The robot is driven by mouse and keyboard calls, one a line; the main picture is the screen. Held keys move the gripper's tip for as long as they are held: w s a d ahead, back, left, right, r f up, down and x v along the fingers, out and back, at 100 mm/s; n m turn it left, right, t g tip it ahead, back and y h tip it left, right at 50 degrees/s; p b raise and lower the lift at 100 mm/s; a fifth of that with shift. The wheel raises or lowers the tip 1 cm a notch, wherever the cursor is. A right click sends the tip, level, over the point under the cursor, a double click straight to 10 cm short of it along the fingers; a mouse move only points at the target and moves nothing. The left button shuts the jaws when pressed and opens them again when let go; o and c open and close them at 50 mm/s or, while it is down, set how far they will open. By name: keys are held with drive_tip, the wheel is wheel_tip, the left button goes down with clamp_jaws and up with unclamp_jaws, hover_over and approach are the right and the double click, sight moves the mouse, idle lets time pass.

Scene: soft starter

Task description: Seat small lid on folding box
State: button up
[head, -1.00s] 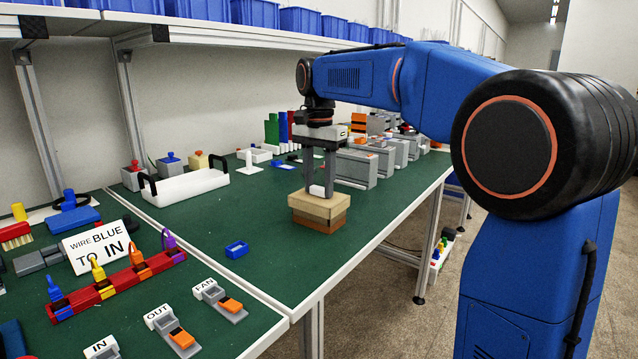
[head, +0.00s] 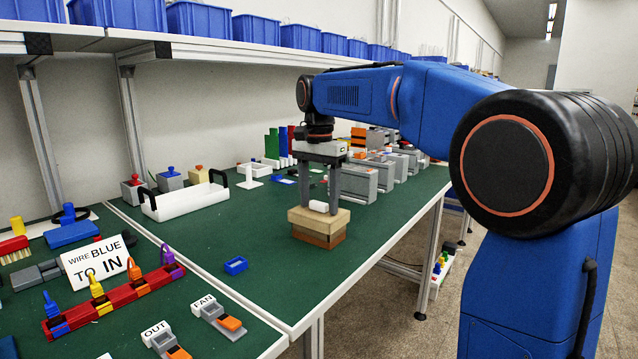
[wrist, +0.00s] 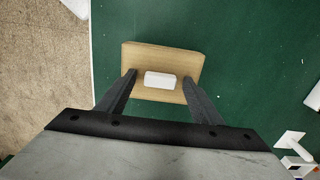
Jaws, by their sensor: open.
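The small tan lid (head: 332,219) lies on top of the brown folding box (head: 318,239) on the green bench, near its right edge. It looks level in the head view, but I cannot tell whether it is fully down. A white knob (head: 318,206) stands on the lid. My gripper (head: 319,207) is just above the lid, open, with one finger on each side of the knob. In the wrist view, gaps show between the fingers (wrist: 160,82) and the knob (wrist: 160,80). The lid (wrist: 160,55) hides the box there.
Grey block-like units (head: 358,182) stand behind the box. The bench around the box is clear. A shelf with blue bins (head: 200,18) runs above.

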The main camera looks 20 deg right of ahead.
wheel_tip(320, 180, up, 17)
drive_tip(key=shift+r, duration=0.15)
idle(0.5)
drive_tip(key=s+d+f+n+t, duration=0.2)
drive_tip(key=s+f+n, duration=0.3)
drive_tip(key=s+f, duration=1.1)
drive_tip(key=s+d+f+n+t, duration=0.2)
drive_tip(key=s+d+f+n, duration=0.3)
drive_tip(key=s+f, duration=1.2)
wheel_tip(320, 180, down, 4)
drive_tip(key=shift+s+f+t, duration=0.25)
drive_tip(key=shift+t, duration=0.15)
